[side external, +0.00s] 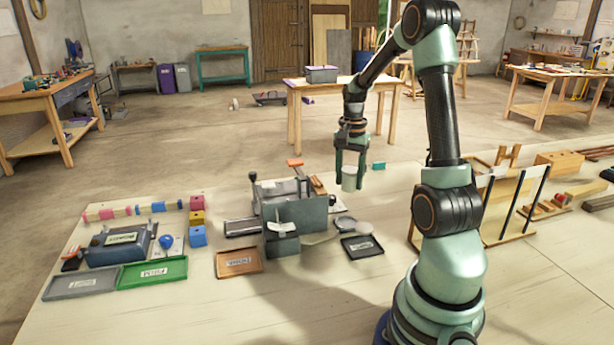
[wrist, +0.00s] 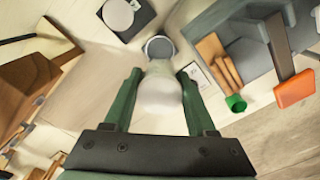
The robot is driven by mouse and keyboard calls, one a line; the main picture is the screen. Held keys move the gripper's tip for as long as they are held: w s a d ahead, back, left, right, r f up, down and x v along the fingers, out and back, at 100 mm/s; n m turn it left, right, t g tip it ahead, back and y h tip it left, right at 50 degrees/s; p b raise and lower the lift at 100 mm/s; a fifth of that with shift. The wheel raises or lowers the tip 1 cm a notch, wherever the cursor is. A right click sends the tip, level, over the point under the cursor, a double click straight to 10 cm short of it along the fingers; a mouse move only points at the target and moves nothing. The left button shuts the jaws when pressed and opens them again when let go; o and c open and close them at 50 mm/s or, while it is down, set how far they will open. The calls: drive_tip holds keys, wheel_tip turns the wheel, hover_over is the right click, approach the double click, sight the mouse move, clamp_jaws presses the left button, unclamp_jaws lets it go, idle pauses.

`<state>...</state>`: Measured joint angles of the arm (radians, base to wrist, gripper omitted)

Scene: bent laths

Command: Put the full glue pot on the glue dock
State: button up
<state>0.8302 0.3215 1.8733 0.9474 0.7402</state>
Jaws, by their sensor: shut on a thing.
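My gripper (side external: 350,168) is shut on a pale, whitish pot (side external: 348,180), holding it roughly upright above the bench. In the wrist view the pot (wrist: 160,95) sits between my green fingers (wrist: 158,95), its far end close to a grey round piece (wrist: 157,46); I cannot tell whether they touch. The pot's contents do not show. I cannot tell for sure which piece is the glue dock.
A grey vise-like fixture (side external: 295,212) stands left of the pot. A brown tray (side external: 238,262), green tray (side external: 153,272) and grey tray (side external: 80,283) lie further left, near coloured blocks (side external: 197,218). A rack with dark bars (side external: 510,200) stands at right.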

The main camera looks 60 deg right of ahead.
wheel_tip(320, 180, down, 10)
drive_tip(key=shift+f, duration=0.25)
drive_tip(key=shift+f, duration=0.1)
drive_tip(key=o, duration=1.4)
